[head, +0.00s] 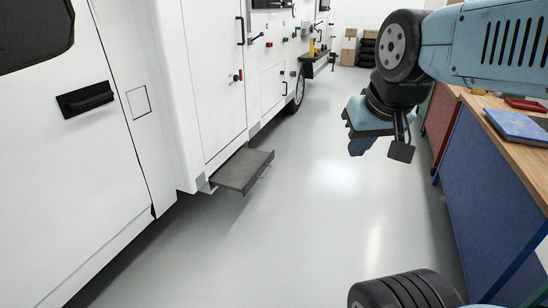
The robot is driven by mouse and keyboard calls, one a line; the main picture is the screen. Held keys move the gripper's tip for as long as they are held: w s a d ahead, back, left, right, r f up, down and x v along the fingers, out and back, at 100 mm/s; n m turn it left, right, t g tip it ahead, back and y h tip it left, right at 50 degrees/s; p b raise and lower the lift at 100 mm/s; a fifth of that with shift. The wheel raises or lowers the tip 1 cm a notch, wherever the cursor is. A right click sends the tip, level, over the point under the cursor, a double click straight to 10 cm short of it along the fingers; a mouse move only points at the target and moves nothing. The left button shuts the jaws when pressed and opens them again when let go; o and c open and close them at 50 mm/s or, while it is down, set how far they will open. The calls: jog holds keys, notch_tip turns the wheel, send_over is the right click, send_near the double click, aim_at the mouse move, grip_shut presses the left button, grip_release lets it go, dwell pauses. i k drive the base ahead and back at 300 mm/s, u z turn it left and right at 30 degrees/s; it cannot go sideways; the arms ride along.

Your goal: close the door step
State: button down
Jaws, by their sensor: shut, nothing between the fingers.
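The door step (243,171) is a dark grey flat tread that sticks out from the lower side of the white motorhome (170,80), below a closed door (217,75). A thin bar runs along its outer edge. My gripper (358,150) is in the upper right of the head view, well to the right of the step and apart from it.
A workbench (515,125) with blue and red fronts runs along the right side; a blue flat item (518,126) lies on it. Boxes (349,50) and stacked tyres (366,52) stand at the far end. The grey floor (310,210) between motorhome and bench is clear.

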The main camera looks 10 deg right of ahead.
aim_at(240, 172)
jog(key=u, duration=0.05)
jog(key=i, duration=2.5)
jog(key=u, duration=0.1)
